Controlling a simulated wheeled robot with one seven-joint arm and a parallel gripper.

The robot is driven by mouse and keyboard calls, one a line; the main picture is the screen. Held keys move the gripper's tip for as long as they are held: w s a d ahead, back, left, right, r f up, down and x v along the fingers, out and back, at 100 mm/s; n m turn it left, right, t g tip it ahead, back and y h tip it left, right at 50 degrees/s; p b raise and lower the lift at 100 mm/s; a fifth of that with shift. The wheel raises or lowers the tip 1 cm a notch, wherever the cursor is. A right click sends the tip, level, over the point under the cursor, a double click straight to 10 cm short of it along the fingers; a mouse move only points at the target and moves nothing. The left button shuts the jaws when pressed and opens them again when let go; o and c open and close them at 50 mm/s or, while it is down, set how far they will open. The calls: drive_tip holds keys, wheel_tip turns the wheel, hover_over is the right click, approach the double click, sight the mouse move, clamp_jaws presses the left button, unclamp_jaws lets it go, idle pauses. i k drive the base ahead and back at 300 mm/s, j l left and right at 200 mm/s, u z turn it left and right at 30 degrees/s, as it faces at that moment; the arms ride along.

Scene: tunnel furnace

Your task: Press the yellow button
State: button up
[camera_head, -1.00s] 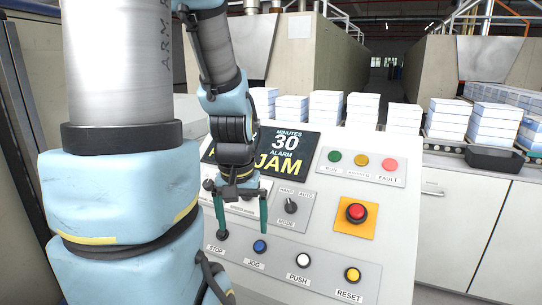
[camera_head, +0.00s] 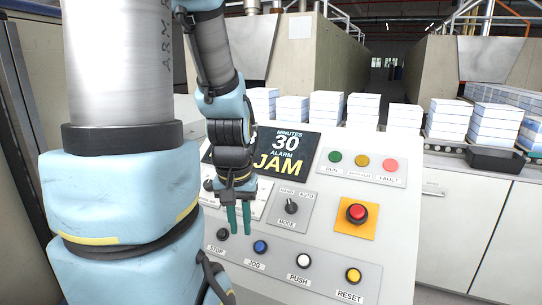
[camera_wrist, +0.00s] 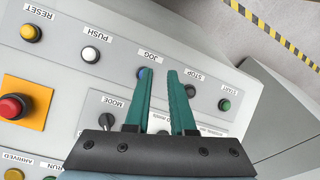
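The yellow button (camera_head: 353,275), labelled RESET, sits at the right end of the lower button row on the sloping control panel (camera_head: 393,245). In the wrist view the yellow button (camera_wrist: 30,33) is at the upper left, clear of my fingers. My gripper (camera_head: 239,230) hangs over the left part of the panel, near the STOP and JOG buttons and well left of the yellow button. Its green fingers, also in the wrist view (camera_wrist: 161,80), are close together with a narrow empty gap between them.
A red button (camera_head: 357,213) on a yellow plate stands above the yellow button. The white PUSH button (camera_head: 303,260), blue JOG button (camera_head: 260,247) and MODE knob (camera_head: 291,206) lie between. A yellow lamp (camera_head: 362,161) is higher up. Stacked white boxes (camera_head: 357,108) stand behind.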

sight(353, 276)
drive_tip(key=j+z, duration=0.35)
drive_tip(key=k+j+z, duration=0.1)
drive_tip(key=j+z, duration=0.25)
drive_tip(key=j, duration=0.2)
drive_tip(key=k+j+z, duration=0.15)
drive_tip(key=j+z, duration=0.2)
drive_tip(key=j, duration=0.1)
